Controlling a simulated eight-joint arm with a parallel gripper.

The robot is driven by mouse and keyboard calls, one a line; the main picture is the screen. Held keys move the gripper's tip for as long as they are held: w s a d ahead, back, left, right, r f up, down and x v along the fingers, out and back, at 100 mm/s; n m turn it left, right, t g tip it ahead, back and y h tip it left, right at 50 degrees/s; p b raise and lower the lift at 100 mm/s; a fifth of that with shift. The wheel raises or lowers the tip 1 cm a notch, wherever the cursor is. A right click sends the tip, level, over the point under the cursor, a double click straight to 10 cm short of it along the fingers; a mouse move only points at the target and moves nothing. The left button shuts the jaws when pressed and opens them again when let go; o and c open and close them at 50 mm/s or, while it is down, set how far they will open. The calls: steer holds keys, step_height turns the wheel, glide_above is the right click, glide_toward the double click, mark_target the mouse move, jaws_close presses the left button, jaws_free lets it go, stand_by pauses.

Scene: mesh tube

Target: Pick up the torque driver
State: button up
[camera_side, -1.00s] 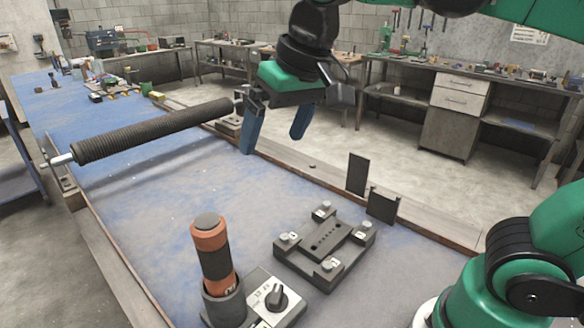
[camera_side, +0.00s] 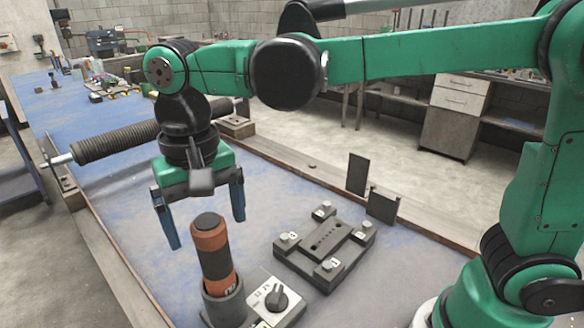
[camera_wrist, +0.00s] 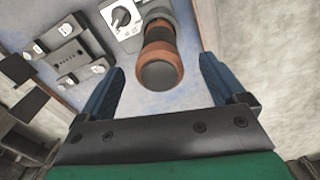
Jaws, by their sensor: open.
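The torque driver (camera_side: 212,252) is a thick orange and black cylinder standing upright in a dark round holder (camera_side: 226,302) at the front of the blue bench. My gripper (camera_side: 205,232) is open and empty, pointing down, with its blue fingers just above and behind the driver's top in the side view. In the wrist view the driver (camera_wrist: 159,70) shows its dark round end just beyond the open fingertips (camera_wrist: 160,78), roughly centred between them. No contact shows. The lower part of the driver is hidden inside the holder.
A box with a black knob (camera_side: 275,298) adjoins the holder. A dark fixture plate with clamps (camera_side: 325,248) lies to its right, with two upright dark plates (camera_side: 358,174) near the bench edge. A ribbed dark roller (camera_side: 115,138) spans the bench behind my gripper.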

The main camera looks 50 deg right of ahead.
mark_target(212, 242)
steer(key=shift+f, duration=2.05)
steer(key=shift+c, duration=0.2)
jaws_close()
